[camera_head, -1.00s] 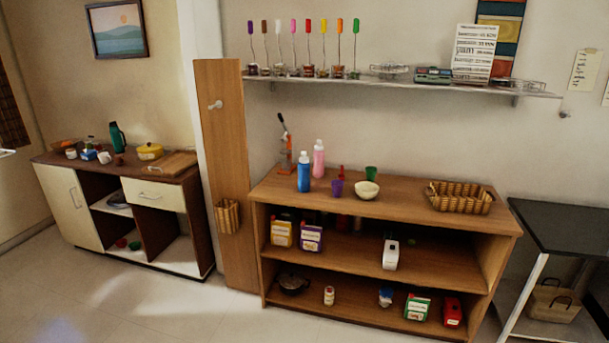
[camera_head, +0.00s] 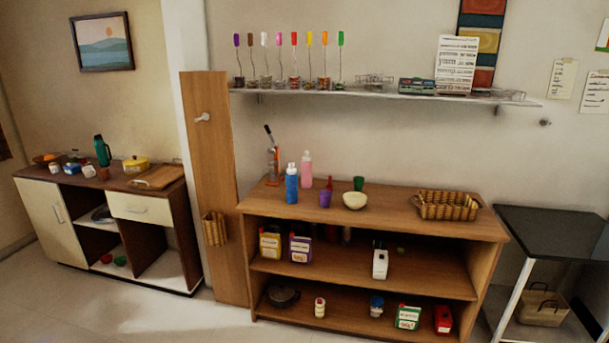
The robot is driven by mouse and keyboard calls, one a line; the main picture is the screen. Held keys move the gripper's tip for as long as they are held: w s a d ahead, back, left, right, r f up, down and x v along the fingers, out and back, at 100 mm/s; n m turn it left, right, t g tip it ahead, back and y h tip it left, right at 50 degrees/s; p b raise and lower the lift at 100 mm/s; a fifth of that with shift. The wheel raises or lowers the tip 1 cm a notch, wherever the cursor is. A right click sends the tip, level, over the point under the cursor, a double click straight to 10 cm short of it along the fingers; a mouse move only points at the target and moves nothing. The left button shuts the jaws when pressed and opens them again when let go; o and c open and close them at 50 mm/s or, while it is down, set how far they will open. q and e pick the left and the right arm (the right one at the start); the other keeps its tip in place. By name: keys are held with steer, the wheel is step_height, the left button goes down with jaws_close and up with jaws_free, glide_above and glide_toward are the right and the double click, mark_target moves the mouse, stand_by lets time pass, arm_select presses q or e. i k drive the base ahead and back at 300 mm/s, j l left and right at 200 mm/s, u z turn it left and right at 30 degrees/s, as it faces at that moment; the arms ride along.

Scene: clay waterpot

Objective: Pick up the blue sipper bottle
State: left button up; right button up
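The blue sipper bottle (camera_head: 292,186) stands upright on the top of the wooden shelf unit (camera_head: 400,222), towards its left end. It has a pale cap. A pink bottle (camera_head: 306,170) stands just behind it to the right. Neither of my grippers shows in the head view.
A purple cup (camera_head: 326,198), a green cup (camera_head: 358,183), a cream bowl (camera_head: 355,200) and an orange-based press (camera_head: 273,165) stand near the bottle. A wicker basket (camera_head: 446,206) sits at the right end. A wall shelf (camera_head: 390,94) hangs above. Open floor lies in front.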

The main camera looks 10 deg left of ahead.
mark_target(292, 193)
steer(key=i+j+u, duration=0.2)
steer(key=i, duration=0.2)
steer(key=i+u, duration=0.2)
steer(key=i, duration=0.2)
